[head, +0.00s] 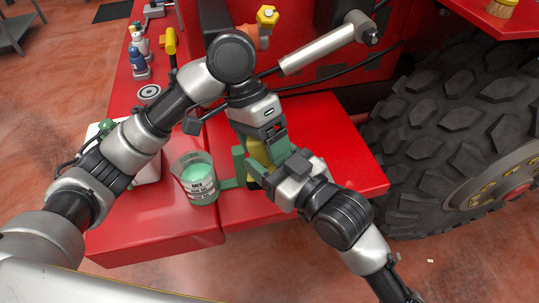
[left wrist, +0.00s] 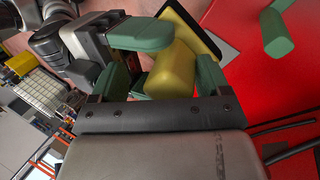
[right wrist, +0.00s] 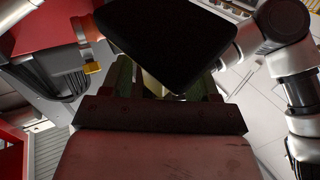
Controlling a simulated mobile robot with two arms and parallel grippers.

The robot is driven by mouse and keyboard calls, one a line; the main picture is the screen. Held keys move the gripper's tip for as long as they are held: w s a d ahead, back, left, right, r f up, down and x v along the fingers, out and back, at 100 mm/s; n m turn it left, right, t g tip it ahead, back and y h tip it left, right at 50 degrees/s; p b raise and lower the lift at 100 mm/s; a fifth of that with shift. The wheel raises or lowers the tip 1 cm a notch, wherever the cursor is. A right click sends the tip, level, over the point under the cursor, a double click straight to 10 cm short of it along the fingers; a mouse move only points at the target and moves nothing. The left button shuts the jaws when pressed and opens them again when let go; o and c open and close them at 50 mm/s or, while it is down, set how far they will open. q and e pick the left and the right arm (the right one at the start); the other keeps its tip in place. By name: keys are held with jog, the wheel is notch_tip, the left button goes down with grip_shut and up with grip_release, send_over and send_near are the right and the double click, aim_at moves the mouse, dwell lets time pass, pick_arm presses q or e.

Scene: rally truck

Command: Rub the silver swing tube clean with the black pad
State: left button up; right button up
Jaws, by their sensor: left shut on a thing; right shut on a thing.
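The silver swing tube (head: 322,48) slants across the upper middle of the head view, a dark bolt at its upper right end. The black pad (right wrist: 170,38) has a yellow handle (left wrist: 172,70); the pad's dark edge also shows in the left wrist view (left wrist: 193,25). My left gripper (head: 262,148) comes down from above, shut on the yellow handle. My right gripper (head: 245,175) comes from the lower right and is shut on the same handle. The grippers are close together above the red step, well below the tube. They hide most of the pad in the head view.
Blue bottle (head: 138,63) and yellow-headed tool (head: 170,42) are at the upper left. A large tyre (head: 460,120) is at right. A dark cable runs below the tube.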

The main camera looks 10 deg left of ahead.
pick_arm(q)
jog(key=shift+s+d, duration=0.15)
jog(key=shift+d, duration=0.05)
pick_arm(e)
jog(key=c, duration=0.3)
pick_arm(q)
jog(key=o, duration=0.6)
pick_arm(e)
jog(key=c, duration=0.3)
pick_arm(q)
jog(key=shift+o, duration=0.9)
pick_arm(e)
jog(key=shift+f, duration=0.1)
pick_arm(q)
jog(key=shift+r, duration=0.15)
